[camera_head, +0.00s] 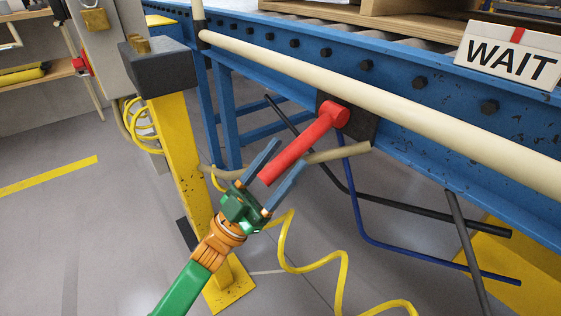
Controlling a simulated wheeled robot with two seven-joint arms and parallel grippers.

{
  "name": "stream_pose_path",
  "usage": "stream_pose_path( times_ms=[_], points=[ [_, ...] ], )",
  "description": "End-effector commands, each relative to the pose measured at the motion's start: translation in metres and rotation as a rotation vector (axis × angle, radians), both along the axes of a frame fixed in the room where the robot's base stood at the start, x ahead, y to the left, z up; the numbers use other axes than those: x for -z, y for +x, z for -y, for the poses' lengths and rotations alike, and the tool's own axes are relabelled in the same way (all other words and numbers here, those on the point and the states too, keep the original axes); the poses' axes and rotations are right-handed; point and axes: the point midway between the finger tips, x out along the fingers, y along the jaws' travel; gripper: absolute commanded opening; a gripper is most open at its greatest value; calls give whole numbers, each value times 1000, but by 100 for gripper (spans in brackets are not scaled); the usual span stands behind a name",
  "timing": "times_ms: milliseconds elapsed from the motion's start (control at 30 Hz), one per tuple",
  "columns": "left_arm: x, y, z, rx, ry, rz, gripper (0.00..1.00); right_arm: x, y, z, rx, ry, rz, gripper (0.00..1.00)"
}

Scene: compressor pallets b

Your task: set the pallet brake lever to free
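The red brake lever (302,146) is mounted by its hub on a dark plate (361,124) on the side of the blue conveyor frame. It slants down and to the left from the hub. My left gripper (282,165) reaches up from below at the lever's lower end. Its two blue-grey fingers are apart, and the lever's end appears between or just beside them. I cannot tell whether they touch it. My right gripper is not in view.
A cream rail (385,93) runs along the blue conveyor frame (420,80), above the lever. A yellow post (178,160) stands to the left of the gripper. A yellow coiled hose (310,265) and dark pipes hang below. A WAIT sign (508,55) sits at upper right. Floor at left is clear.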

Motion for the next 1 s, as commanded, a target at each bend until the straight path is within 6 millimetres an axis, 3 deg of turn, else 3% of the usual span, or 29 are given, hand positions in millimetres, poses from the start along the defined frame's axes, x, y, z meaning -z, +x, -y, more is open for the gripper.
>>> stream_pose_path(
  times_ms=[33, 233, 1000],
  points=[
    [0, 0, 0, 0, 0, 0, 53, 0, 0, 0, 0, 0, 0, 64],
    [0, 0, 0, 0, 0, 0, 0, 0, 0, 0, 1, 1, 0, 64],
    [1, 0, 0, 0, 0, 0, 0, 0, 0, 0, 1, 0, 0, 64]
  ],
)
